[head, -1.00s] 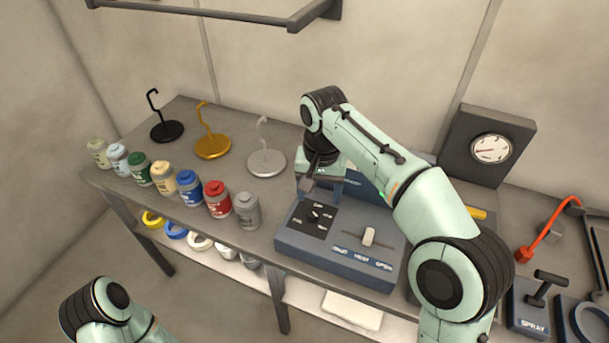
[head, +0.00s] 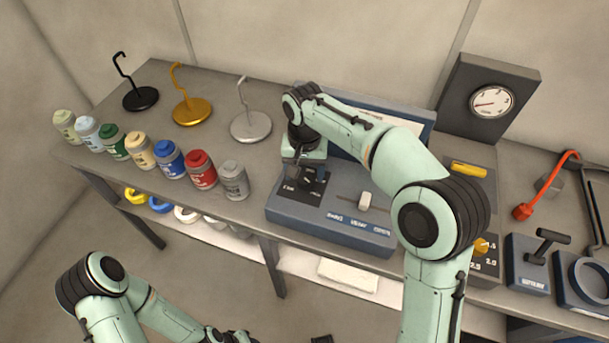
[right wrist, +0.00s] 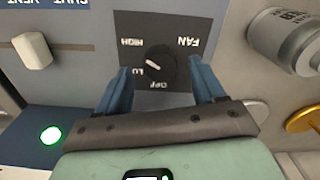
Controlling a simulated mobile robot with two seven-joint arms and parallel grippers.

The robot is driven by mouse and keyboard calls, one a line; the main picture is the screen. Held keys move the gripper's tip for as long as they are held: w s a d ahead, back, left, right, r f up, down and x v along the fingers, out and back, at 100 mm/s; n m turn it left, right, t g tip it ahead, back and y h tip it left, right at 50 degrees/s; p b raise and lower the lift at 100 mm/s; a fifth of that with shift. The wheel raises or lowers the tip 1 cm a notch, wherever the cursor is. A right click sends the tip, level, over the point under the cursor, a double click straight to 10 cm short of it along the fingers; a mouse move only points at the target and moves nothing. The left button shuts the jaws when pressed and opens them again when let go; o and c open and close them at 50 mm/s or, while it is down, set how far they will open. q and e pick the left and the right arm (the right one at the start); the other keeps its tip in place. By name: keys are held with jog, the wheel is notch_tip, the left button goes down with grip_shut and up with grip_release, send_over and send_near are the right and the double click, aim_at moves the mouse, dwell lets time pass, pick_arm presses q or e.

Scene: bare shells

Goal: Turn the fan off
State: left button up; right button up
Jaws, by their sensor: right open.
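The fan knob (right wrist: 154,64) is a round black dial on a dark plate marked FAN, HIGH, LO and OFF in the right wrist view. Its white mark points left, towards the HIGH and LO side and away from OFF. The knob also shows in the head view (head: 306,181), on the blue-grey control box (head: 335,222). My right gripper (right wrist: 157,82) is open, its blue fingers on either side of the knob's near side. I cannot tell whether they touch it. My left arm shows at the lower left of the head view; its fingers are not clearly visible.
A white slider (head: 365,201) sits beside the fan plate on the same box. Several paint jars, including a grey one (head: 233,180), stand left of the box. A silver hook stand (head: 251,127) is behind them. A gauge (head: 491,102) stands at the back right.

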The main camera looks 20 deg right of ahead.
jog(key=shift+f, duration=0.75)
jog(key=c, duration=1.1)
